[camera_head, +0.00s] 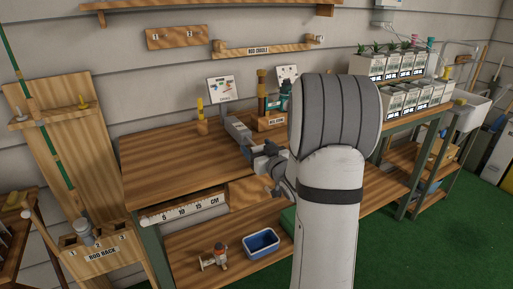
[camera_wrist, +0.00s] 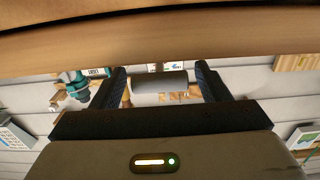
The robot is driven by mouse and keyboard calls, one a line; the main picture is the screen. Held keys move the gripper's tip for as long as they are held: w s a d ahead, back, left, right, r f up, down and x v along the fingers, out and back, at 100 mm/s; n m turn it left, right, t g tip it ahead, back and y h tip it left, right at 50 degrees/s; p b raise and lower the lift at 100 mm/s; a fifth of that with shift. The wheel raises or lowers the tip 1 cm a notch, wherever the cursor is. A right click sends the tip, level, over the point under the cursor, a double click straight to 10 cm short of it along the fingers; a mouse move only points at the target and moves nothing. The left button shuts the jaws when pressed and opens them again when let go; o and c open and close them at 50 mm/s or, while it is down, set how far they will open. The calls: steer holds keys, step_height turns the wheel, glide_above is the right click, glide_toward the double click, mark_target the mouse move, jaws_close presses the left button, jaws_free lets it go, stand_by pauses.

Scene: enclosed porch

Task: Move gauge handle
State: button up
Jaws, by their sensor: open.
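My gripper (camera_head: 262,160) is over the front of the bench, partly hidden by my arm. In the wrist view, its two dark fingers (camera_wrist: 160,86) are spread, and a grey cylinder (camera_wrist: 160,82) shows between them with space at both sides. I cannot tell whether the cylinder is the gauge handle or whether a finger touches it. A grey bar (camera_head: 236,129) lies just beyond my gripper on the bench.
A rod rack (camera_head: 95,250) stands at the left. The bench top (camera_head: 175,160) is clear at the left.

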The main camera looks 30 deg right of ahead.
steer(key=s, duration=0.7)
steer(key=shift+d, duration=0.1)
steer(key=s+a+r+g+p, duration=0.4)
steer(key=s+a+g+p, duration=0.2)
steer(key=s+a, duration=0.3)
steer(key=s+a+r+g+p, duration=0.5)
steer(key=s+a+g, duration=0.4)
steer(key=s, duration=0.6)
steer(key=shift+a+h+p, duration=0.3)
steer(key=shift+a+p, duration=0.1)
steer(key=shift+a, duration=0.25)
